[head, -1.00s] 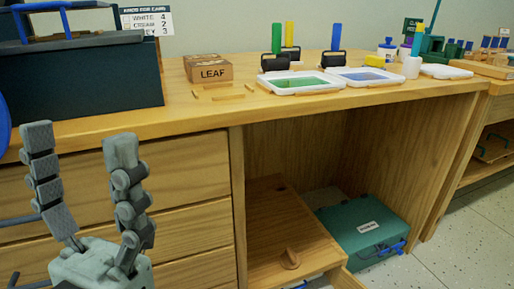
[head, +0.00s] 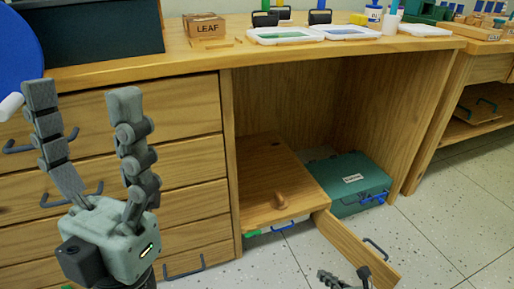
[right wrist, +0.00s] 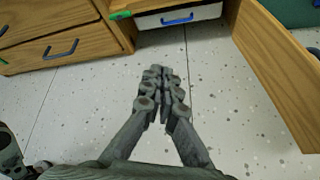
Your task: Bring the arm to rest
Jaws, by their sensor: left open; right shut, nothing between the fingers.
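My left gripper (head: 82,98) is raised at the left of the head view, in front of the desk drawers. Its two fingers point up, wide apart, with nothing between them. My right gripper (head: 343,280) shows only in part at the bottom edge of the head view, low near the open door. In the right wrist view my right gripper (right wrist: 163,72) has its fingertips together with nothing held, above the speckled floor.
The wooden desk (head: 190,52) has drawers at left and an open cubby. An open wooden door (head: 352,250) juts out; a green case (head: 350,183) sits in the cubby. A box marked LEAF (head: 204,25) and trays stand on top. Floor at right (head: 460,220) is clear.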

